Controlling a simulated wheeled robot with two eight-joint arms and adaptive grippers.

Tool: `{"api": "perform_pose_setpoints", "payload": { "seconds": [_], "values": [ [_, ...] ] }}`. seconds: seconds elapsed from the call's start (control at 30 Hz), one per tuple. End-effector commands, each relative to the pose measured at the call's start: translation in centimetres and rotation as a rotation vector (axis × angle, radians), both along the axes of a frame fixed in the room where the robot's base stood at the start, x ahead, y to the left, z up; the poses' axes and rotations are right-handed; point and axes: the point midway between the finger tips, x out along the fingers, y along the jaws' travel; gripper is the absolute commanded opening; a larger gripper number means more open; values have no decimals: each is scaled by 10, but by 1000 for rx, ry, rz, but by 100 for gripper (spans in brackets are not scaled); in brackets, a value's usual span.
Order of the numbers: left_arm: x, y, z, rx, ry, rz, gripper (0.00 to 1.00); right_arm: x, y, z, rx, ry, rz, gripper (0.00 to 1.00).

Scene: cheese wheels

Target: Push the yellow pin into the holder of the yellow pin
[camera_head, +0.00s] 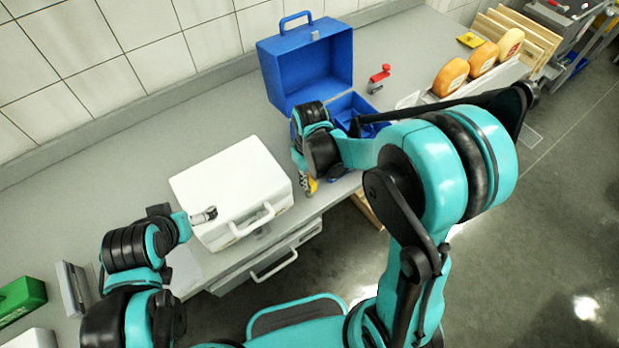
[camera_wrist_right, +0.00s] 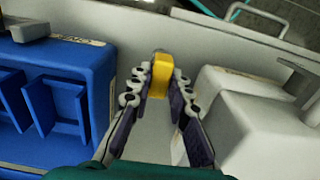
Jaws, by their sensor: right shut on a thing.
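My right gripper (camera_wrist_right: 158,80) is shut on the yellow pin (camera_wrist_right: 158,64), which sits between its fingertips in the right wrist view. In the head view the right gripper (camera_head: 308,188) is in front of the open blue case, over the counter's front edge, and the pin shows only as a small yellow patch. I cannot make out the holder of the yellow pin for certain. My left gripper (camera_head: 203,215) is at the left side of the white case; its fingers are too small to read.
The open blue case (camera_head: 305,62) stands behind my right gripper; its slotted part (camera_wrist_right: 60,95) shows left of the pin. The closed white case (camera_head: 225,180) is on the other side. A red-handled tool (camera_head: 379,78) and cheese wheels (camera_head: 483,58) lie farther right.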

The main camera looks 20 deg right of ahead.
Motion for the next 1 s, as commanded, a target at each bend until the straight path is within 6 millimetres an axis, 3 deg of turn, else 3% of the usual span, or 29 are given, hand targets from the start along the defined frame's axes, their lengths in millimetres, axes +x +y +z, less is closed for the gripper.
{"api": "perform_pose_setpoints", "payload": {
  "seconds": [0.43, 0.47, 0.53, 0.87, 1.0],
  "values": [
    [0, 0, -11, 0, 0, 0, 100, 0, 0, -12, 0, 0, 0, 0],
    [0, 0, -10, 0, 0, 0, 100, 0, 0, -12, 0, 0, 0, 23],
    [0, 0, -10, 0, 0, 0, 100, 0, 0, -11, 0, 0, 0, 42],
    [0, 0, -10, 0, 0, 0, 100, 0, 0, -9, 0, 0, 0, 42],
    [0, 0, -10, 0, 0, 0, 100, 0, 0, 5, 0, 0, 0, 42]
  ]
}}
